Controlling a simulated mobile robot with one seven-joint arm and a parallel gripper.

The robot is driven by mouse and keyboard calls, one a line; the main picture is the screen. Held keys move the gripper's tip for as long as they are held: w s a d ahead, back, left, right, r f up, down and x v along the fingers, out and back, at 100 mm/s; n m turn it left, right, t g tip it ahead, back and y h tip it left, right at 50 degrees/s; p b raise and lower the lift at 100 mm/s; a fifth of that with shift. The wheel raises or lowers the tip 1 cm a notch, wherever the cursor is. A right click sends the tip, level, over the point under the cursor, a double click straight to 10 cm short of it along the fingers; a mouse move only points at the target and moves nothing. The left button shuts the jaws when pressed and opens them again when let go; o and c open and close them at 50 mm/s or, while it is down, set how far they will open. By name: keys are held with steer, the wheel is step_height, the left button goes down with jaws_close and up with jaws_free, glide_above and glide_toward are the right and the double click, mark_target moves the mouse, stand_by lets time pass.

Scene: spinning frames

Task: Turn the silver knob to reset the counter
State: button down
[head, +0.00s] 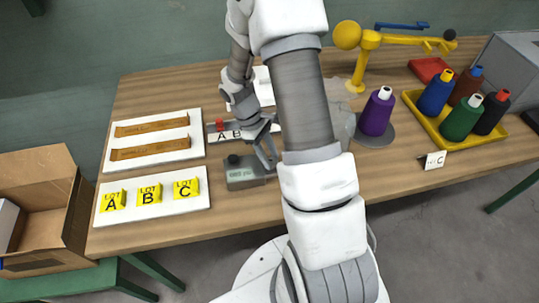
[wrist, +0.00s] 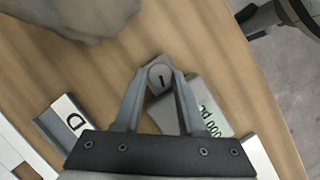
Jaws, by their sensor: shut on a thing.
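The counter (head: 247,181) is a small grey box near the front edge of the wooden table, with a pale display on its front. It also shows in the wrist view (wrist: 203,98), where its display carries dark digits, partly hidden. My gripper (wrist: 161,78) is shut on the silver knob (wrist: 160,76), one finger on each side. The knob's round end bears a short dark mark. In the head view my gripper (head: 268,161) reaches down at the counter's right end, and the knob is hidden there.
White boards (head: 192,203) with yellow LOT cards and brown strips lie at left. A purple spool (head: 377,113) and a yellow tray (head: 447,137) of several spools stand at right, near a yellow arm stand (head: 361,65). An open carton (head: 38,236) is at lower left.

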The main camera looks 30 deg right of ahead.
steer(key=c, duration=0.5)
jaws_free()
steer(key=shift+a+n, duration=0.1)
steer(key=shift+n, duration=0.2)
